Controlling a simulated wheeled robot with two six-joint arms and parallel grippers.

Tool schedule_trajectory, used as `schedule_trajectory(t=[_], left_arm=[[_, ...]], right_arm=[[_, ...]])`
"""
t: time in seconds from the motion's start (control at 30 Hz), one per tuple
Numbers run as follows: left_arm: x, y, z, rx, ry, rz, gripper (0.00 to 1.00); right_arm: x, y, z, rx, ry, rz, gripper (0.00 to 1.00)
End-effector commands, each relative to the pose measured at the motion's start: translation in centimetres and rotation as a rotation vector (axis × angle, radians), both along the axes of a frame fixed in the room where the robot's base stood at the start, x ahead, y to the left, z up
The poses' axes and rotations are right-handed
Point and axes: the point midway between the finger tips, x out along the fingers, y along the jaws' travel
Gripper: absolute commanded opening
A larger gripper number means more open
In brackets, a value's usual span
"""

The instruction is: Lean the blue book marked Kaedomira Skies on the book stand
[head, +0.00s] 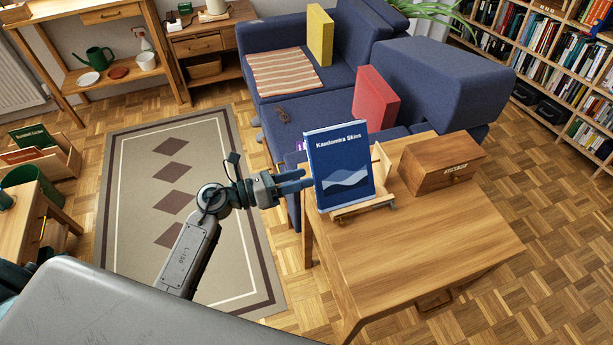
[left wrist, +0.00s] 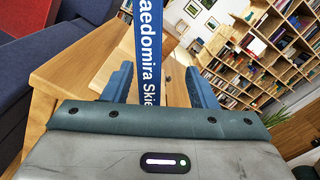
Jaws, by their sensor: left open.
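The blue book marked Kaedomira Skies (head: 341,165) stands on the wooden book stand (head: 365,207), cover facing me and tilted slightly back. Its lower edge is at the stand's front ledge; most of the stand is hidden behind it. My left gripper (head: 300,181) is at the book's left edge in the head view. My right gripper is not in view.
The stand is on a wooden table (head: 425,255), whose front part is clear. A wooden box (head: 440,162) stands just right of the stand. Behind is a blue sofa (head: 410,80) with a red book (head: 376,97) and a yellow book (head: 320,35).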

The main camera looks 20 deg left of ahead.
Motion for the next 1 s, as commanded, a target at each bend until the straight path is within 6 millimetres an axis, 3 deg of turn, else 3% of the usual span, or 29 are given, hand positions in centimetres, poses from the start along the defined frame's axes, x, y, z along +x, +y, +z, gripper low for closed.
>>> schedule_trajectory(t=[0.47,1.0], left_arm=[[-2.0,3.1,-0.1,0.002,0.002,0.001,0.53],[-2.2,3.3,0.0,-0.001,0.001,0.000,0.53]], right_arm=[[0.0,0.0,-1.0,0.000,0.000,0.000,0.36],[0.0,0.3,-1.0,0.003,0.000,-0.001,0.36]])
